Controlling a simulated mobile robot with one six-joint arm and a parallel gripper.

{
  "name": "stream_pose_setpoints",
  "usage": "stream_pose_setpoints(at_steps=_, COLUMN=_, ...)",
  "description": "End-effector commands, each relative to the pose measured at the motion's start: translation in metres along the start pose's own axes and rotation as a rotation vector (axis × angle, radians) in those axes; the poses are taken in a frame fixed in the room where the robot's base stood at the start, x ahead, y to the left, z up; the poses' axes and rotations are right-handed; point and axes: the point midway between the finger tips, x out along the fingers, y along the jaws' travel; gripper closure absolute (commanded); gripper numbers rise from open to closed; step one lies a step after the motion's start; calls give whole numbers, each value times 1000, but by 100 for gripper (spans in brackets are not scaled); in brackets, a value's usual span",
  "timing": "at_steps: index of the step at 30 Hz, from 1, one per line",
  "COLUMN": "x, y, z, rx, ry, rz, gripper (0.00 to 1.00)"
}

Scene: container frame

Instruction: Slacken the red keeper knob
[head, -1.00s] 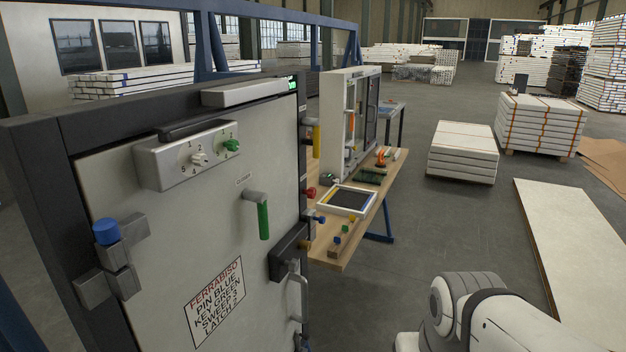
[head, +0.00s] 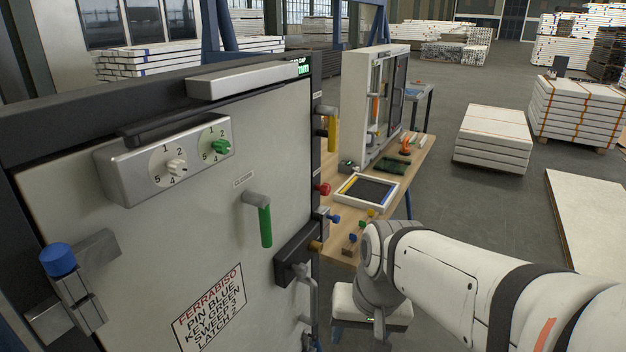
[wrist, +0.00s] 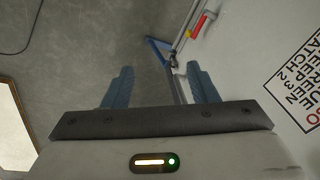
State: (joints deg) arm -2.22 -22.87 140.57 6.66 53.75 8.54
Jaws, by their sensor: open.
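The red keeper knob (head: 324,189) sticks out from the right edge of the pale door (head: 110,240), above a small blue knob (head: 335,218). My gripper (head: 378,328) is in front of the door's right edge, lower and to the right of the red knob, clear of it. In the wrist view my gripper (wrist: 160,86) is open, with nothing between its two blue-grey fingers. A small red part (wrist: 199,22) shows beyond the fingers there; I cannot tell whether it is the knob.
A green handle (head: 265,226), a dial box (head: 165,160) and a printed sign (head: 209,308) are on the door face. A dark latch block with a grey handle (head: 302,275) is near my gripper. A workbench (head: 418,160) stands behind.

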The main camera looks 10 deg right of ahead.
Motion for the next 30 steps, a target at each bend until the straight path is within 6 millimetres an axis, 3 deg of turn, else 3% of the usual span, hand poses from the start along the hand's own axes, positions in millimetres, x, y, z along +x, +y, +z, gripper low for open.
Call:
stream_pose_setpoints(at_steps=8, x=-14, y=-53, z=-71, rx=647, ry=-346, rz=-343, gripper=47)
stream_pose_setpoints(at_steps=14, x=-23, y=-71, z=-155, rx=1117, ry=-606, rz=-631, gripper=47)
stream_pose_setpoints(at_steps=17, x=-26, y=-65, z=-204, rx=1332, ry=-734, rz=-787, gripper=47)
stream_pose_setpoints(at_steps=22, x=-24, y=-34, z=-278, rx=1621, ry=-921, rz=-1048, gripper=47)
stream_pose_setpoints(at_steps=27, x=-18, y=-1, z=-322, rx=1777, ry=-1034, rz=-1235, gripper=47)
stream_pose_setpoints(at_steps=30, x=-16, y=9, z=-334, rx=1815, ry=-1067, rz=-1292, gripper=47)
